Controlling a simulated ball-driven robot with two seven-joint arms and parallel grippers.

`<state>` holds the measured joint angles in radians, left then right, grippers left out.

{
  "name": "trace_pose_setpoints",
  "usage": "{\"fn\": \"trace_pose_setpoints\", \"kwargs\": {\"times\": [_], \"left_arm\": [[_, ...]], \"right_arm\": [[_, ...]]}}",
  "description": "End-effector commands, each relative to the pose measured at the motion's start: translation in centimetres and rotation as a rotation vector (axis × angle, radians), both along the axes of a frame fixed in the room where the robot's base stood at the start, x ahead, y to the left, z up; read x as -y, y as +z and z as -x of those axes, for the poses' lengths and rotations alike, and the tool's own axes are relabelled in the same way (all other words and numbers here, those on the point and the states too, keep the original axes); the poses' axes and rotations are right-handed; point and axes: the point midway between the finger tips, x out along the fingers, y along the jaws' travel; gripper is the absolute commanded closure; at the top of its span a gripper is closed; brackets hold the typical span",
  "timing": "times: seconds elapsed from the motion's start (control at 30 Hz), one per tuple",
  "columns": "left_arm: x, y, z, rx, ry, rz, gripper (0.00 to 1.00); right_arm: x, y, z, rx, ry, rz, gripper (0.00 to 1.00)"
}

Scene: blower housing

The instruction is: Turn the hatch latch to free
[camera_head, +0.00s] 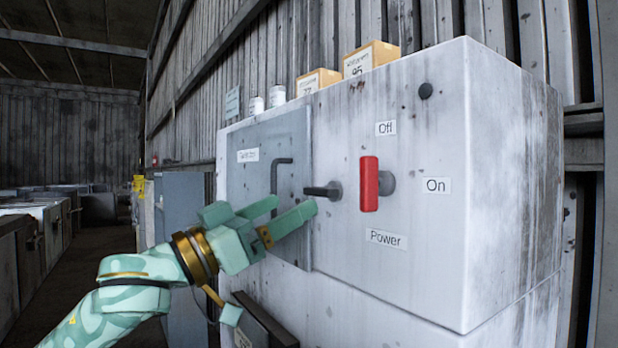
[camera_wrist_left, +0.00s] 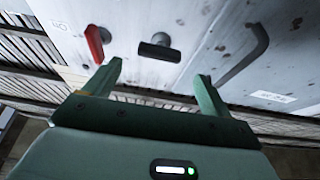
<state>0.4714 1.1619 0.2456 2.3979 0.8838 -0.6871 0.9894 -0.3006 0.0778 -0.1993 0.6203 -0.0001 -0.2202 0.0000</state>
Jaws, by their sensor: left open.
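The hatch (camera_head: 235,190) is a grey panel on the front of a worn white housing, with a small label and a dark bent handle (camera_head: 279,172). The hatch latch (camera_head: 323,191) is a black knob beside the hatch's right edge, its lever lying about level and pointing left over that edge. In the left wrist view the latch (camera_wrist_left: 158,50) is ahead, beyond the fingertips. My left gripper (camera_head: 296,207) is open and empty, just in front of the latch and a little below it; its fingers (camera_wrist_left: 160,76) appear apart, with no contact visible. My right gripper is not in view.
A red power switch (camera_head: 369,184) stands upright right of the latch, with Off, On and Power labels; it also shows in the wrist view (camera_wrist_left: 96,43). Boxes (camera_head: 370,59) and white containers (camera_head: 277,96) sit on top of the housing. An aisle lies open at the left.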

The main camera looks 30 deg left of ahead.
Motion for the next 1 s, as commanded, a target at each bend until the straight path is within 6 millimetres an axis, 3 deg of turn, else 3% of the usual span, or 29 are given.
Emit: {"fn": "trace_pose_setpoints", "kwargs": {"times": [0.1,0.4,0.73,0.77,0.9,1.0], "left_arm": [[0.6,1.3,-1.4,0.004,0.0,0.005,0.16],[2.0,2.3,-4.6,0.002,-0.001,0.001,0.16],[2.2,2.2,-5.1,-0.001,-0.001,-0.002,0.16],[2.2,2.2,-5.1,-0.001,-0.001,-0.002,0.19],[2.2,2.2,-5.1,-0.001,-0.001,-0.002,0.58],[2.2,2.2,-5.1,-0.001,-0.001,-0.002,0.61]], "right_arm": [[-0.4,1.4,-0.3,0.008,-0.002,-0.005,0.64],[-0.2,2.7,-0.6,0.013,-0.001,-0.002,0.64],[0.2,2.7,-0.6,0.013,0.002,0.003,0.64],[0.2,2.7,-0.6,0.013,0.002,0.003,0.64],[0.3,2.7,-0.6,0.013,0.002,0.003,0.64],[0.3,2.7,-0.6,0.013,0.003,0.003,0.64]]}}
